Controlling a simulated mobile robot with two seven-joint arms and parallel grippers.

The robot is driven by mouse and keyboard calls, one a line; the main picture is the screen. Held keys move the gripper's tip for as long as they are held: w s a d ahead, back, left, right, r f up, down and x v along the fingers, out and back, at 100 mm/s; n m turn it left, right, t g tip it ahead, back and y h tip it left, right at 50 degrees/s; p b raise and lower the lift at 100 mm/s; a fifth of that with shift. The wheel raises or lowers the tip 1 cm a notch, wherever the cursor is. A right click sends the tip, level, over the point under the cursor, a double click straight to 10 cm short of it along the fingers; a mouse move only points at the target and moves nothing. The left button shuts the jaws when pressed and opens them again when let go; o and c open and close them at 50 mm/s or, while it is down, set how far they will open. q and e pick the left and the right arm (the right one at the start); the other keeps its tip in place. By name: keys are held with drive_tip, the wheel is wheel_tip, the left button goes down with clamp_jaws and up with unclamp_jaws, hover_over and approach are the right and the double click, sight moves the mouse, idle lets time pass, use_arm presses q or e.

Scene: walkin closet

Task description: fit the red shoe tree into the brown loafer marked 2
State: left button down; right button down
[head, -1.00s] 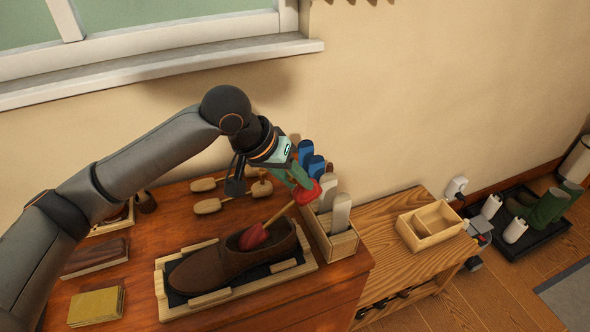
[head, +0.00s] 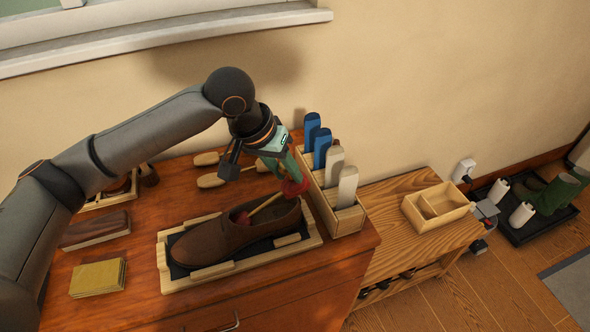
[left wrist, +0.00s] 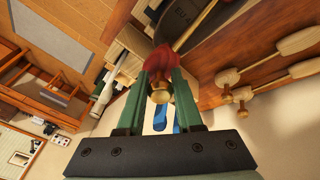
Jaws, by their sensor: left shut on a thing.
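The brown loafer (head: 212,243) lies in a wooden cradle with a dark mat, its opening toward the right. I cannot make out a number on it. The red shoe tree has a red heel piece (head: 295,187) and a pale wooden shaft (head: 265,204), slanting down left into the loafer's opening. Its red toe piece (head: 243,217) is mostly hidden inside. My left gripper (head: 288,178) is shut on the heel end, above and behind the loafer's heel. In the left wrist view its green fingers (left wrist: 159,88) hold the knob behind the red heel piece (left wrist: 156,62). My right gripper is not in view.
A wooden rack (head: 345,222) with blue and pale upright pieces stands close right of my left gripper. Wooden shoe trees (head: 215,180) lie behind the cradle. A yellow block (head: 98,277) and brushes lie at left. A divided box (head: 437,207) sits on the lower bench.

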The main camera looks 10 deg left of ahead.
sight(278, 198)
use_arm(q)
drive_tip(key=shift+s+a+f, duration=0.15)
drive_tip(key=shift+a+f, duration=0.05)
drive_tip(key=shift+a, duration=0.1)
drive_tip(key=shift+s+a+b, duration=0.2)
drive_tip(key=shift+a+b, duration=0.05)
drive_tip(key=shift+b, duration=0.05)
drive_tip(key=shift+s+a+r+p, duration=0.2)
drive_tip(key=shift+a+p, duration=0.05)
drive_tip(key=shift+p, duration=0.4)
drive_tip(key=shift+s+a+p, duration=0.35)
drive_tip(key=shift+a+p, duration=0.05)
drive_tip(key=shift+p, duration=0.1)
drive_tip(key=shift+s+a+f+y+p, duration=0.2)
drive_tip(key=shift+a+f+y+p, duration=0.1)
drive_tip(key=shift+p, duration=0.3)
drive_tip(key=shift+s+d+f+g+y, duration=0.1)
drive_tip(key=shift+f+g+y, duration=0.25)
drive_tip(key=shift+f, duration=0.5)
drive_tip(key=shift+w+d+f+g+y, duration=0.2)
drive_tip(key=shift+f+g+y, duration=0.1)
drive_tip(key=shift+f, duration=0.3)
drive_tip(key=shift+w+d+f+g+y, duration=0.15)
drive_tip(key=shift+d+f+g+y, duration=0.1)
drive_tip(key=shift+f, duration=0.35)
drive_tip(key=shift+w+d+f+g+y, duration=0.2)
drive_tip(key=shift+f+y, duration=0.1)
drive_tip(key=shift+f, duration=0.3)
